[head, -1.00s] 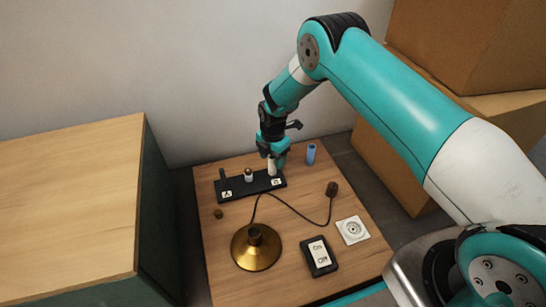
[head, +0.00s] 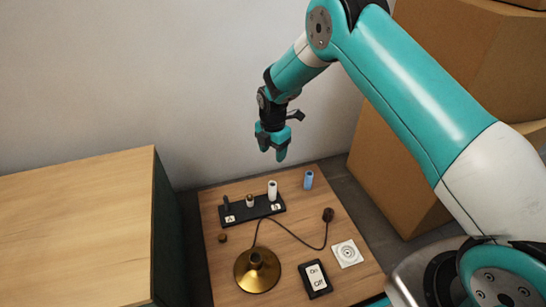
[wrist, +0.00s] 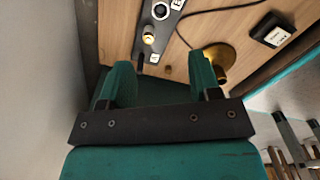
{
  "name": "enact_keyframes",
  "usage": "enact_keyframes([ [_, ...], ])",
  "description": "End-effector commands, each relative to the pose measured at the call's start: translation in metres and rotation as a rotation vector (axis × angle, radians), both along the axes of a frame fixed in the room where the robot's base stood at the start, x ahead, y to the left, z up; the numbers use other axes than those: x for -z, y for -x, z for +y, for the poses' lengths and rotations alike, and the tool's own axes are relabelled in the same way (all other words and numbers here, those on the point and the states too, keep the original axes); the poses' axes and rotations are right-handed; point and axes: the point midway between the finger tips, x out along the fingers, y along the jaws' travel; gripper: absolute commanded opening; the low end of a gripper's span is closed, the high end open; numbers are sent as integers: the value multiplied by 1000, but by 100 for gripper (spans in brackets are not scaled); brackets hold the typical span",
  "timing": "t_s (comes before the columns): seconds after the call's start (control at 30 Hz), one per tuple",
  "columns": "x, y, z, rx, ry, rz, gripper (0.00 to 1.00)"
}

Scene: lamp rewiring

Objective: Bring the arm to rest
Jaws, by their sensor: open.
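My gripper (head: 272,153) is open and empty. In the head view it hangs in the air above the back of the wooden work board, over the black holder (head: 240,213) marked A and B. A white cylinder (head: 272,190) stands upright in the holder near B, apart from my gripper. In the wrist view the two teal fingers (wrist: 158,88) are spread apart with nothing between them. The holder also shows in the wrist view (wrist: 160,25), beyond the fingers.
A brass lamp base (head: 257,272) with a dark cord, a switch box (head: 315,279), a white socket plate (head: 347,253) and a blue cylinder (head: 308,180) are on the board (head: 300,230). A wood-topped cabinet (head: 75,225) stands left, cardboard boxes (head: 400,160) right. A wall is behind.

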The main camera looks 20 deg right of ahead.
Motion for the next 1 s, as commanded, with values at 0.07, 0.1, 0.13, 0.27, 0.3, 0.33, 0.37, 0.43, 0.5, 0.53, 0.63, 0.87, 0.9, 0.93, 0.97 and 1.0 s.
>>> enact_keyframes([
  [0.07, -11, 0, 0, 0, 0, 0, 57],
  [0.1, -13, 0, 0, 0, 0, 1, 57],
  [0.13, -15, 0, 0, 0, 0, 1, 57],
  [0.27, -17, 0, 0, 1, 0, 0, 57],
  [0.3, -20, 1, 0, 5, -1, 0, 57],
  [0.33, -24, 1, 1, 13, -4, -2, 57],
  [0.37, -31, 2, 3, 27, -8, -4, 57],
  [0.43, -57, 8, 7, 82, -24, -9, 57],
  [0.5, -95, 19, 14, 174, -50, -14, 57],
  [0.53, -114, 27, 18, 222, -64, -13, 57],
  [0.63, -180, 61, 29, 406, -114, -1, 57],
  [0.87, -303, 168, 46, 836, -219, 67, 57],
  [0.9, -319, 189, 47, 906, -234, 84, 57],
  [0.93, -329, 204, 48, 956, -244, 97, 57],
  [0.97, -338, 218, 48, 1003, -252, 111, 57],
  [1.0, -348, 236, 49, 1061, -261, 127, 57],
])
